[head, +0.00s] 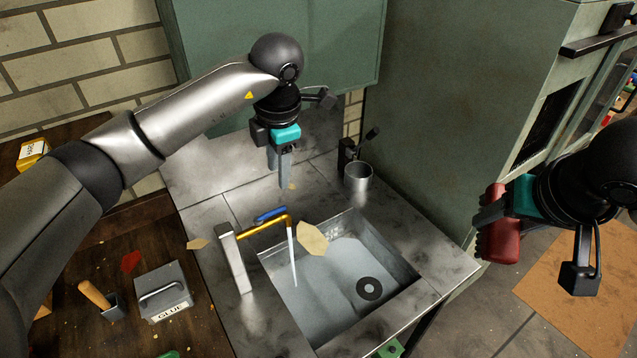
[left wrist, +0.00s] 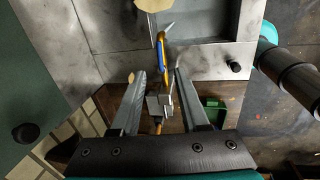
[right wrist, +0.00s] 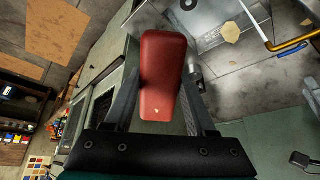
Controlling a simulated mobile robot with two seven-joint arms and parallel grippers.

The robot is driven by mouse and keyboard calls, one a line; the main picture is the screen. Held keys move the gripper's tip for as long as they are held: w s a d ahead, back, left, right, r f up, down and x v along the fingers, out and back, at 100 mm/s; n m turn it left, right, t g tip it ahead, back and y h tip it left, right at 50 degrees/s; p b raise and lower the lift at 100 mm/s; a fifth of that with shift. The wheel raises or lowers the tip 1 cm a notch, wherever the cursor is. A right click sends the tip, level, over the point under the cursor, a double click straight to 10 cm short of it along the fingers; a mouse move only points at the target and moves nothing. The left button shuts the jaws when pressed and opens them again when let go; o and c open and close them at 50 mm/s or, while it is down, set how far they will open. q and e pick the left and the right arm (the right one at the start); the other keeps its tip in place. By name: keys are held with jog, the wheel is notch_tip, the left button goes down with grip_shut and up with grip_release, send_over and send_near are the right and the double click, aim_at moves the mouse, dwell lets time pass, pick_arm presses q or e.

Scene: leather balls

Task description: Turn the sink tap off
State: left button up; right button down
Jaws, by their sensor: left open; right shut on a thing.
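The sink tap has a grey metal post (head: 235,258), a gold spout (head: 265,228) and a blue handle (head: 271,214). A pale stream of water (head: 293,258) runs from the spout into the metal sink basin (head: 320,282). My left gripper (head: 283,178) is open and empty, pointing down above the counter behind the tap. In the left wrist view, the blue handle (left wrist: 160,52) shows beyond the fingertips, and the tap post appears between the fingers. My right gripper (head: 492,215) is shut on a red block-like object (head: 500,240), off to the right of the sink; it also shows in the right wrist view (right wrist: 162,75).
A metal cup (head: 358,177) and a dark dispenser (head: 348,155) stand at the sink's back right. Pale flat pieces lie near the tap, one (head: 312,239) by the spout end. A glue box (head: 163,292) sits on the wooden bench. Green cabinets (head: 440,110) rise behind.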

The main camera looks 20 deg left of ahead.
aim_at(278, 209)
pick_arm(q)
jog(key=f, duration=0.4)
jog(key=w+a+f+p, duration=0.1)
jog(key=f, duration=0.2)
jog(key=f+p, duration=0.1)
jog(key=f, duration=0.3)
jog(key=shift+w+a+f, duration=0.25)
jog(key=shift+a+f, duration=0.05)
jog(key=shift+a, duration=0.05)
pick_arm(e)
notch_tip(278, 209, up, 2)
jog(key=shift+s+r, duration=0.1)
jog(key=shift+r, duration=0.05)
pick_arm(q)
jog(key=shift+c, duration=0.3)
grip_shut()
jog(key=shift+r, duration=0.1)
